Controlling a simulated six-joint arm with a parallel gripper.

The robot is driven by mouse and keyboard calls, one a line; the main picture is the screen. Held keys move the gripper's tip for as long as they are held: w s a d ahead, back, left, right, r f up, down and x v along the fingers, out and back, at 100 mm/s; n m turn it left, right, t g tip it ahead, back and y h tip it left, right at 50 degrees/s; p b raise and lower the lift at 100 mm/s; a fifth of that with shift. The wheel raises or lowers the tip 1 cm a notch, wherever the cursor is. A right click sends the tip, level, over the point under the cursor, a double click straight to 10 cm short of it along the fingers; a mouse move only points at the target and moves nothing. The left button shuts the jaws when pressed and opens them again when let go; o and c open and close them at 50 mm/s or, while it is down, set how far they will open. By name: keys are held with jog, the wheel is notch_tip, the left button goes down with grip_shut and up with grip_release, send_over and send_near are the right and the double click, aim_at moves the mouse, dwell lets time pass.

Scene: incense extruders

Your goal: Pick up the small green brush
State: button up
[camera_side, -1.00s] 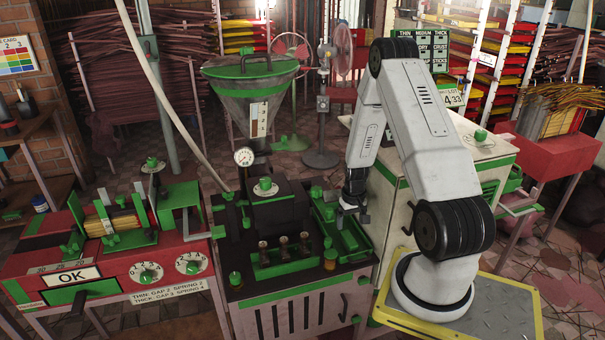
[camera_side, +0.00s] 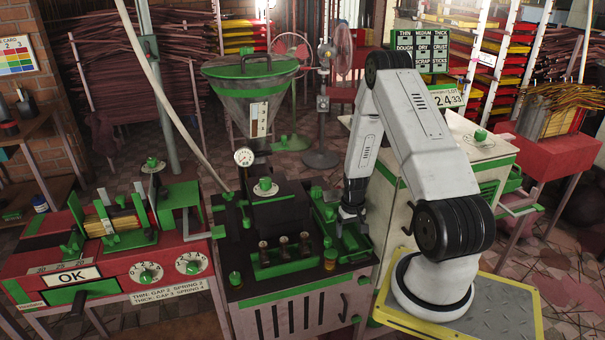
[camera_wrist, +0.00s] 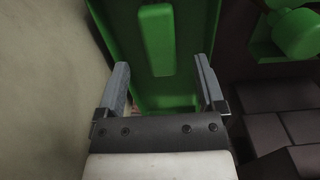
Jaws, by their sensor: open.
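In the wrist view a green bar-shaped piece (camera_wrist: 157,38), which looks like the small green brush, lies in a green tray (camera_wrist: 197,20). It is just ahead of my open gripper (camera_wrist: 161,63), in line with the gap between the two grey fingers, which do not touch it. In the side view my gripper (camera_side: 349,214) points down over the green tray (camera_side: 362,249) on the right side of the black machine. The brush cannot be made out clearly there.
The pale cabinet (camera_side: 395,205) stands close to the right of the tray. Green knobs (camera_wrist: 300,32) and a dark blocky body (camera_wrist: 285,125) are right of my fingers in the wrist view. Small cups stand in a green rack (camera_side: 285,262) left of the tray.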

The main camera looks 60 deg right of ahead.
aim_at(349, 238)
jog(key=shift+a+f, duration=0.1)
jog(key=shift+f, duration=2.2)
grip_shut()
